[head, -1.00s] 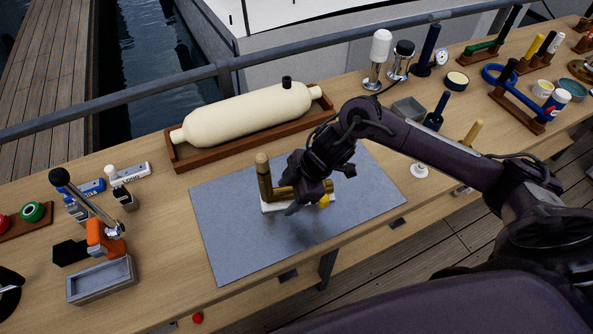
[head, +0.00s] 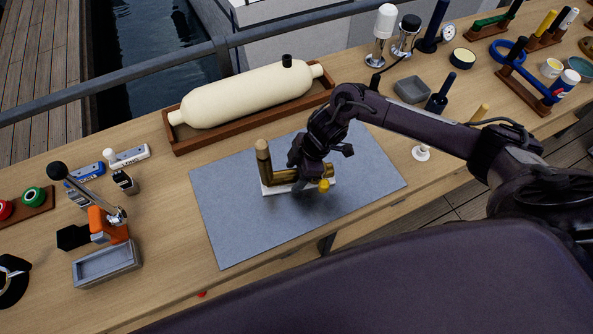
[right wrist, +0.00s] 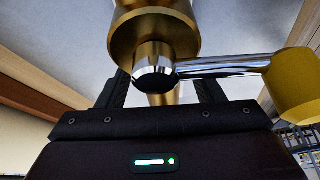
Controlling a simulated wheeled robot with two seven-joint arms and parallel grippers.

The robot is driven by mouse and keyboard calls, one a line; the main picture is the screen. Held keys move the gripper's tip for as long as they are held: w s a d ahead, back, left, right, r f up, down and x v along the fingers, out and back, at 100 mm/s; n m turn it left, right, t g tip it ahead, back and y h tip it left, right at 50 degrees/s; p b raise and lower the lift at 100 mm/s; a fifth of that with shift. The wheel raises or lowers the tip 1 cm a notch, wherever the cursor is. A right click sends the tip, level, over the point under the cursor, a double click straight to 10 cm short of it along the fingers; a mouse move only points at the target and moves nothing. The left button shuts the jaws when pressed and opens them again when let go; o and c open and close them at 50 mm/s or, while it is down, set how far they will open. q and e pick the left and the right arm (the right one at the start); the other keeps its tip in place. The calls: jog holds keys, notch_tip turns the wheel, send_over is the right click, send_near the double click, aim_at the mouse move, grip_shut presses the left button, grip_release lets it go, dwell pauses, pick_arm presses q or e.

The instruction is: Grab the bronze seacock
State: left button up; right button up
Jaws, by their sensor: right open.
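The bronze seacock (head: 264,163) sits on a white base (head: 273,190) on the grey mat (head: 229,227), with its pipe end upright at the left. Its yellow handle tip (head: 324,186) shows at the right. My right gripper (head: 303,180) is at the seacock's right part and hides some of it. In the right wrist view the bronze body (right wrist: 154,35), a chrome lever and the yellow grip (right wrist: 293,84) are close in front. The two dark fingers (right wrist: 162,92) stand apart on either side of a bronze part. The left gripper is not in view.
A cream cylinder (head: 245,97) lies in a wooden cradle behind the mat. An orange-based lever tool (head: 105,226) and a grey tray (head: 106,263) stand at the left. Bottles and tool racks stand at the right. The mat's front is clear.

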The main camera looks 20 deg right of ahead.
grip_shut()
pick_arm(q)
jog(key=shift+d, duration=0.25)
pick_arm(e)
jog(key=shift+r, duration=0.1)
jog(key=shift+w+r, duration=0.1)
